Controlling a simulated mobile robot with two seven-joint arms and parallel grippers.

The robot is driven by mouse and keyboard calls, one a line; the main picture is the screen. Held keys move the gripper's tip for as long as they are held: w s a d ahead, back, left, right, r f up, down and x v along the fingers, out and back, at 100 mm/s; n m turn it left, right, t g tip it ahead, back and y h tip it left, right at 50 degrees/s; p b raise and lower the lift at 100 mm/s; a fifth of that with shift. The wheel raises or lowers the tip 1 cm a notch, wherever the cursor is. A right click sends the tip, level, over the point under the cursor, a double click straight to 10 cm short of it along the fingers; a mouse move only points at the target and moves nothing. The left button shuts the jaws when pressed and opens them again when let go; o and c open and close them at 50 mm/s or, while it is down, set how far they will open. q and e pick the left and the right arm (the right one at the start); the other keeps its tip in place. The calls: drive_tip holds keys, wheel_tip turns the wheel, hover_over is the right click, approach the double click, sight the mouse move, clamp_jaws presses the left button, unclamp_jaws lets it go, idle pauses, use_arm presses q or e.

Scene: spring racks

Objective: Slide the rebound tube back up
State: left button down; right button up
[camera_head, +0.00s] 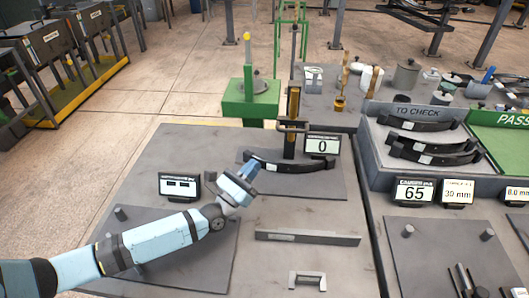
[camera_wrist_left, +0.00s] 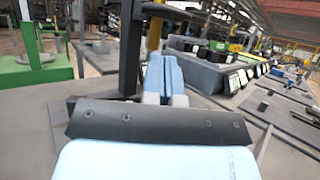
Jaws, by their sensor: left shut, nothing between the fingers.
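A dark upright post with a yellow tube (camera_head: 293,103) stands on the bench plate, with a black bracket around it. I take the yellow part for the rebound tube. A black leaf spring (camera_head: 292,166) lies across the post's foot. My left gripper (camera_head: 249,170) is shut and empty, at the left end of the spring and left of the post. In the left wrist view its light blue fingers (camera_wrist_left: 162,76) are together, close to the dark post (camera_wrist_left: 130,50) in the picture; the yellow tube (camera_wrist_left: 155,32) shows just beyond. I cannot tell whether they touch. My right gripper is out of view.
A display reading 0 (camera_head: 322,145) stands right of the post, and another display (camera_head: 181,187) is to the left. A flat bar (camera_head: 307,238) and a small grey bracket (camera_head: 307,280) lie in front. A TO CHECK tray (camera_head: 375,165) stands at right.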

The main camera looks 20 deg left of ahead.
use_arm(q)
drive_tip(key=p+x, duration=0.2)
drive_tip(key=x, duration=0.7)
drive_tip(key=shift+w, duration=0.25)
drive_tip(key=shift+d+r, duration=0.15)
